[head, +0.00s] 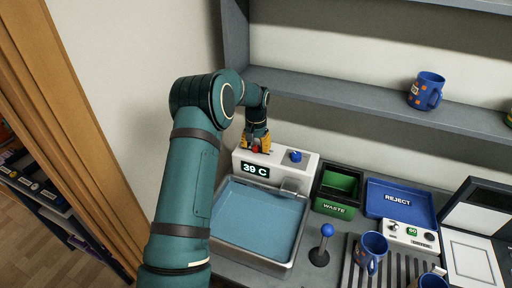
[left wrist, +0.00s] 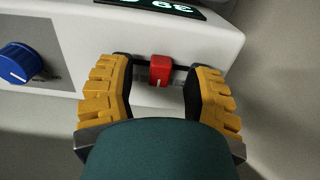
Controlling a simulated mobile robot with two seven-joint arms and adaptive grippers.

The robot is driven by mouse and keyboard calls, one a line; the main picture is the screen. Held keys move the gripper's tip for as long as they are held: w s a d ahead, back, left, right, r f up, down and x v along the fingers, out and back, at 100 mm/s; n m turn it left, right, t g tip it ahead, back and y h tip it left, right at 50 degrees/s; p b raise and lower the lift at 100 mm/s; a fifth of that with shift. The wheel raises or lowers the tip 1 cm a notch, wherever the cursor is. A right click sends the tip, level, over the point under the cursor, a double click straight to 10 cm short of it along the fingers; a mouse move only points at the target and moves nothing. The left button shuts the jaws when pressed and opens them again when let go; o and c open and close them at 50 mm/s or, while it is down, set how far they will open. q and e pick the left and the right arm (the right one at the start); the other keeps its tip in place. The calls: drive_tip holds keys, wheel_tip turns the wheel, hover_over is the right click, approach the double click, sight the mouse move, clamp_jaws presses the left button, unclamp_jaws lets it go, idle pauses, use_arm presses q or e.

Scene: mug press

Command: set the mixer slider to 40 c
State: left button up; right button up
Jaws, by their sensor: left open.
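The mixer is a white box (head: 303,172) behind the water basin in the head view, and its display (head: 256,170) reads 39 C. Its red slider knob (left wrist: 160,70) sits in a dark slot on the white housing in the left wrist view; a bit of the red knob (head: 256,149) also shows in the head view. My left gripper (head: 258,143) is open over the slider. In the left wrist view its yellow fingers (left wrist: 162,84) stand on either side of the red knob, with a gap on both sides. My right gripper is not in view.
A blue dial (left wrist: 17,64) is beside the slider; it also shows in the head view (head: 295,156). A basin of water (head: 292,262) lies in front. A green waste bin (head: 321,196), a blue reject tray (head: 372,190), a blue-topped lever (head: 319,256) and mugs are to the right. A shelf (head: 330,98) runs above.

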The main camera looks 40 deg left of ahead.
sight(256, 147)
use_arm(q)
wheel_tip(256, 147, up, 11)
drive_tip(key=shift+r, duration=0.15)
drive_tip(key=shift+s, duration=0.1)
idle(0.7)
